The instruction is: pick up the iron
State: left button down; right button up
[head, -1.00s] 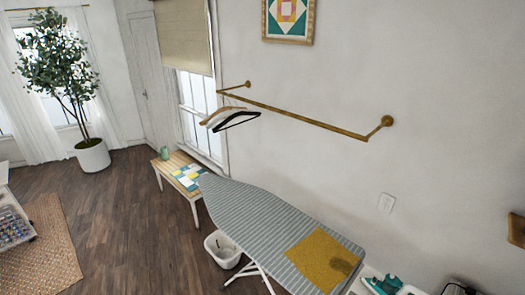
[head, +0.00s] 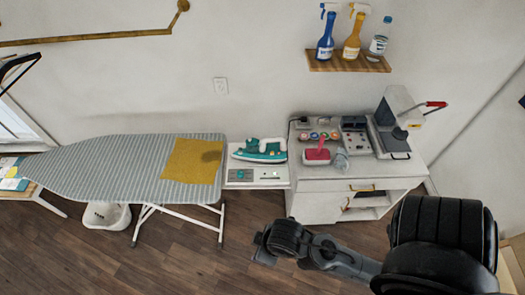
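The iron (head: 258,151), teal and white, rests on the white stand (head: 257,177) at the right end of the ironing board. The ironing board (head: 115,172) has a grey striped cover with a yellow cloth (head: 193,160) on its right part. One of my arms comes in from the lower right, dark and jointed, in front of the cabinet and apart from the iron. Its fingertips cannot be made out clearly. My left gripper is not in view.
A white cabinet (head: 335,203) stands right of the iron, with a heat press (head: 390,130), a red-topped item (head: 317,152) and small devices on top. A wall shelf (head: 348,64) holds spray bottles. A gold rail (head: 95,35) is on the wall. The floor in front is clear.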

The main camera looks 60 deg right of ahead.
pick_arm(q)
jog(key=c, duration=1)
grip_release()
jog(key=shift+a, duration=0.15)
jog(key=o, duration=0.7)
